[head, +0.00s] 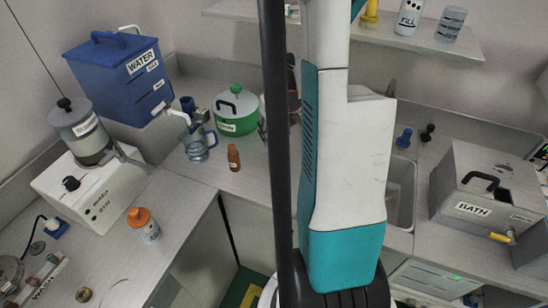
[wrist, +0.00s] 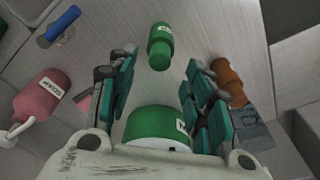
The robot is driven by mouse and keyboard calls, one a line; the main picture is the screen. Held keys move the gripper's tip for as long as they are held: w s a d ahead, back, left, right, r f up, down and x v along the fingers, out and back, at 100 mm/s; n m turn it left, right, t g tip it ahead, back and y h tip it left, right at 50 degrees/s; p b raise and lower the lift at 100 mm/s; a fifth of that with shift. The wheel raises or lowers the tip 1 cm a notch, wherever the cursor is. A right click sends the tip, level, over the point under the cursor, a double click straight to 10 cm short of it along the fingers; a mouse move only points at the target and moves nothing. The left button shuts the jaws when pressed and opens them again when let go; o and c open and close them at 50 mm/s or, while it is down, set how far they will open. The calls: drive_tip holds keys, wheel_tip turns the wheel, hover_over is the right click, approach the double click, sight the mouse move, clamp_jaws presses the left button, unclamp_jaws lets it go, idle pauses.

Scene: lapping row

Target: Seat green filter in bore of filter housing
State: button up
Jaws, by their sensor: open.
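My gripper (wrist: 160,85) shows only in the wrist view, with its two teal fingers spread wide. A green stepped piece (wrist: 159,46) with a pale label stands just beyond the fingertips. A larger green rounded piece (wrist: 157,121) with a white label sits between the fingers, nearer the palm, its lower part hidden by my gripper's body. I cannot tell which of the two is the green filter, or whether the larger one touches the fingers. I cannot make out the filter housing or its bore for certain in either view; my arm hides the middle of the head view.
In the wrist view, a pink labelled bottle (wrist: 42,97) and blue cylinder (wrist: 63,23) lie left; a brown bottle (wrist: 229,80) is right. The head view shows a blue water tank (head: 115,85), green pot (head: 236,112), clear jug (head: 198,146) and grey bath (head: 480,195).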

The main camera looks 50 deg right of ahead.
sight(274, 142)
wheel_tip(274, 142, down, 5)
drive_tip(key=shift+w+d+f+b, duration=0.15)
drive_tip(key=shift+b, duration=1.1)
clamp_jaws()
